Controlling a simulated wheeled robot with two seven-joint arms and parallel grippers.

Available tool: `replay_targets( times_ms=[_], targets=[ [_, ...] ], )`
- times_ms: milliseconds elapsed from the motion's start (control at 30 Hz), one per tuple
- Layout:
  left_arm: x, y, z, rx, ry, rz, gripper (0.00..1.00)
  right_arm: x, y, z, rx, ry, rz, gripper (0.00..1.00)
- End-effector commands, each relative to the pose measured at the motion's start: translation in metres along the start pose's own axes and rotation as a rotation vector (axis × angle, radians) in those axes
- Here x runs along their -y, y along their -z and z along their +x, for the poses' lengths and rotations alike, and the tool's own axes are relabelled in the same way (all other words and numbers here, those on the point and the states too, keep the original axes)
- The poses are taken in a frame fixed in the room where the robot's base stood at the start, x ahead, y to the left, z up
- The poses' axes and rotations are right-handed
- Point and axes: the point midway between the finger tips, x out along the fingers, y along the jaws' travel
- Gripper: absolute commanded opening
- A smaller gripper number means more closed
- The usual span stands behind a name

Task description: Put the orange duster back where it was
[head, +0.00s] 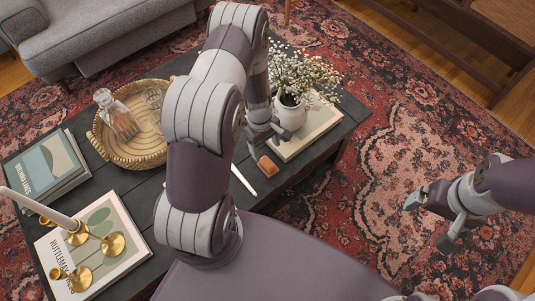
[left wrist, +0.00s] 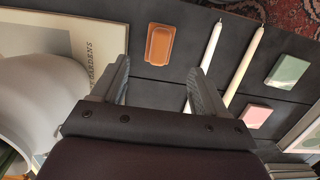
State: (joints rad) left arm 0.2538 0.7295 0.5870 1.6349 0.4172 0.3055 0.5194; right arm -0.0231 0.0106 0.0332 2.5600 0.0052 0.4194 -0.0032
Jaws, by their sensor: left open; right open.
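The orange duster (head: 267,166) is a small block lying on the dark coffee table, just below my left gripper (head: 270,143) in the head view. In the left wrist view the orange duster (left wrist: 160,46) lies flat on the dark boards, ahead of and between the two fingers (left wrist: 160,75), and apart from them. My left gripper is open and empty above the table, beside the white vase. My right gripper (head: 428,220) is open and empty over the rug, off the table's right side.
A white vase of flowers (head: 291,110) stands on a book (head: 313,128) near the duster. White candles (left wrist: 243,65), a green block (left wrist: 288,72) and a pink block (left wrist: 257,116) lie nearby. A wicker tray (head: 98,147) with glassware, books (head: 47,166) and brass candle holders (head: 113,244) fill the left.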

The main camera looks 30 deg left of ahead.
Motion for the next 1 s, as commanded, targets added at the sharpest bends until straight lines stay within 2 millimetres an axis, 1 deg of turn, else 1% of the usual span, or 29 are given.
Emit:
replay_targets(
  times_ms=[33,167,233,267,300,333,367,400,500,600,667,1000],
  targets=[
    [0.000,0.000,-0.012,-0.002,-0.002,0.001,0.74,0.000,0.001,-0.005,0.000,0.000,0.000,0.97],
    [-0.001,-0.001,-0.029,-0.002,-0.001,0.009,0.74,0.000,0.001,-0.007,0.000,0.000,0.000,0.97],
    [-0.005,-0.009,-0.054,-0.020,-0.009,0.103,0.74,0.000,0.001,-0.008,0.000,0.000,0.000,0.97],
    [-0.008,-0.017,-0.073,-0.034,-0.013,0.180,0.74,0.000,0.001,-0.008,0.000,0.000,0.000,0.97],
    [-0.008,-0.032,-0.101,-0.059,-0.018,0.314,0.74,0.000,0.001,-0.008,0.000,0.000,0.000,0.97],
    [-0.006,-0.045,-0.123,-0.080,-0.019,0.429,0.74,0.000,0.001,-0.007,0.000,0.000,0.000,0.97],
    [-0.002,-0.059,-0.144,-0.103,-0.020,0.545,0.74,0.000,0.001,-0.007,0.000,0.000,0.000,0.97],
    [0.007,-0.077,-0.168,-0.131,-0.017,0.693,0.74,0.000,0.001,-0.007,0.000,0.000,0.000,0.97],
    [0.035,-0.112,-0.207,-0.195,-0.003,0.998,0.74,0.000,0.001,-0.007,0.000,0.000,0.000,0.97],
    [0.056,-0.129,-0.222,-0.230,0.013,1.168,0.74,0.000,0.001,-0.007,0.000,0.000,0.000,0.97],
    [0.061,-0.133,-0.225,-0.238,0.019,1.207,0.74,0.000,0.001,-0.007,0.000,0.000,0.000,0.97],
    [0.062,-0.133,-0.225,-0.235,0.020,1.207,0.74,0.000,0.001,-0.007,0.000,0.000,0.000,0.97]
  ],
)
